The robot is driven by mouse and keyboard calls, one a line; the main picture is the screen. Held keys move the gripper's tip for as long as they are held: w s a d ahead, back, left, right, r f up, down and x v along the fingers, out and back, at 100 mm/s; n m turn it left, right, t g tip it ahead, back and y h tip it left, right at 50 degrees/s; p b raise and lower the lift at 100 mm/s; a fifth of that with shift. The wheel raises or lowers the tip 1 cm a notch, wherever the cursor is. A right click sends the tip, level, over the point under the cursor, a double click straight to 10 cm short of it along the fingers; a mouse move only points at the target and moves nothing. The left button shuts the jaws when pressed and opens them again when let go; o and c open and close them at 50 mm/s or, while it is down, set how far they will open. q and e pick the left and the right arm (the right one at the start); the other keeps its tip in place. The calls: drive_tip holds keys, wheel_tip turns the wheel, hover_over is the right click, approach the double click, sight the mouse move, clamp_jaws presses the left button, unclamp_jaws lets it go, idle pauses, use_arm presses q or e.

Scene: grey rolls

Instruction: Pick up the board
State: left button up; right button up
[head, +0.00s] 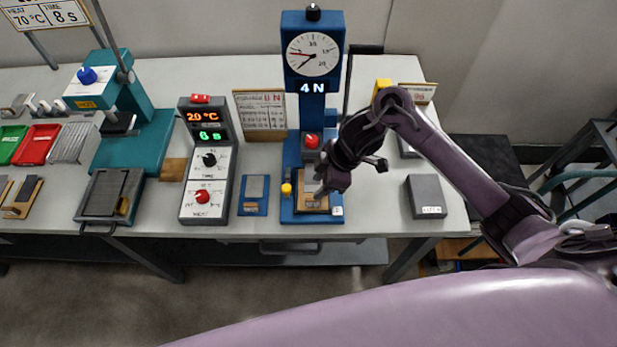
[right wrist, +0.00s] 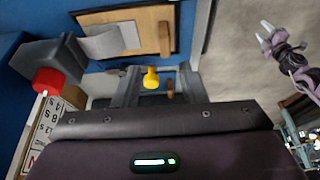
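The board (head: 314,195) is a tan wooden plate lying on the blue base of the gauge stand. In the right wrist view the board (right wrist: 95,19) carries a grey pad and a small wooden block. My right gripper (head: 322,184) is over the board and partly covers it. In the right wrist view its grey fingers (right wrist: 158,85) are apart, with a yellow knob (right wrist: 151,78) seen between them and the board beyond. I see nothing held. My left gripper (right wrist: 266,34) shows small in the right wrist view, its tips apart and empty; the head view does not show it.
The gauge stand (head: 313,55) rises behind the board, with a red knob (head: 311,141). A control box (head: 208,165) and small blue block (head: 254,195) stand left, a grey block (head: 426,196) right. A teal press (head: 130,140) is farther left. The table's front edge is close.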

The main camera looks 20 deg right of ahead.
sight(311, 199)
drive_tip(key=f, duration=0.1)
drive_tip(key=a+f, duration=0.1)
drive_tip(key=f, duration=0.1)
drive_tip(key=shift+s+a+f, duration=0.15)
drive_tip(key=shift+s+f, duration=0.15)
drive_tip(key=shift+s, duration=0.1)
drive_tip(key=x, duration=0.2)
drive_tip(key=shift+w+f, duration=0.15)
drive_tip(key=shift+f, duration=0.2)
drive_tip(key=shift+w+a+f, duration=0.1)
drive_tip(key=shift+a+f, duration=0.05)
drive_tip(key=shift+f, duration=0.15)
drive_tip(key=c, duration=0.7)
use_arm(q)
drive_tip(key=s, duration=0.3)
use_arm(e)
clamp_jaws()
